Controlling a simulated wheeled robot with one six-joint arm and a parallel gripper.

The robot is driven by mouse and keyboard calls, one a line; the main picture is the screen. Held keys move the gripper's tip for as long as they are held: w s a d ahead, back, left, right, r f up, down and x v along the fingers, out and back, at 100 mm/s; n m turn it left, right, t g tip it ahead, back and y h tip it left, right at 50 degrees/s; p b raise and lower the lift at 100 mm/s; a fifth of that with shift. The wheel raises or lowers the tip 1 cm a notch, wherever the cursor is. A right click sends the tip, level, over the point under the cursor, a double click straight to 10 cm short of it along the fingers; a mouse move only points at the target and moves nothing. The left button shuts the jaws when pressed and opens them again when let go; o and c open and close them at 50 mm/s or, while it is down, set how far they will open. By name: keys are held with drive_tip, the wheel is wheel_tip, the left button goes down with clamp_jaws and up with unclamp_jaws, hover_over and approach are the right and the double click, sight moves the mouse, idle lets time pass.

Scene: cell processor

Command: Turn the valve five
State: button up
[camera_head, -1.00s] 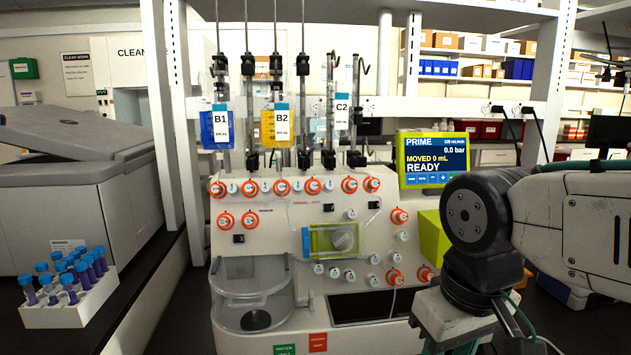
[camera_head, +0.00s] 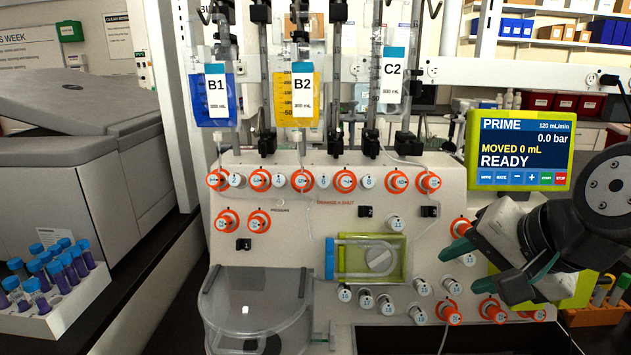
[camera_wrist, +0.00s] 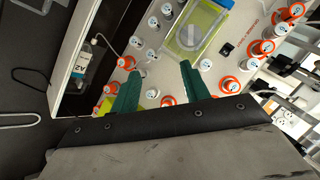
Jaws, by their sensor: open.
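The cell processor panel (camera_head: 330,215) carries several numbered valve knobs, some with orange rings. The fifth knob from the left in the top row, apparently valve five (camera_head: 302,180), has an orange ring around a pale cap; its small number is hard to read. My gripper (camera_head: 470,268) is at the panel's lower right, well to the right of and below that knob. Its green fingers are apart with nothing held. In the wrist view my gripper (camera_wrist: 160,70) points at the panel, with several knobs ahead of it. I cannot pick out valve five there.
Blue bag B1 (camera_head: 215,95) and yellow bag B2 (camera_head: 296,100) hang above the top row. A screen (camera_head: 520,150) reading READY stands at right. A clear basin (camera_head: 258,310) juts out at lower left. A tube rack (camera_head: 60,305) stands further left.

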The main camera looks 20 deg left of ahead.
drive_tip(key=w+a+r+m+t+y, duration=0.1)
drive_tip(key=w+a+r+m, duration=0.15)
drive_tip(key=a, duration=0.35)
drive_tip(key=w+a+r+m+t+y, duration=0.1)
drive_tip(key=w+a+m+t+y, duration=0.15)
drive_tip(key=a, duration=0.35)
drive_tip(key=m+t, duration=0.4)
drive_tip(key=m, duration=0.5)
approach(303, 182)
drive_tip(key=a, duration=0.1)
drive_tip(key=shift+h, duration=0.45)
drive_tip(key=x, duration=0.8)
drive_tip(key=shift+d+r, duration=0.15)
drive_tip(key=shift+d, duration=0.05)
drive_tip(key=c, duration=1)
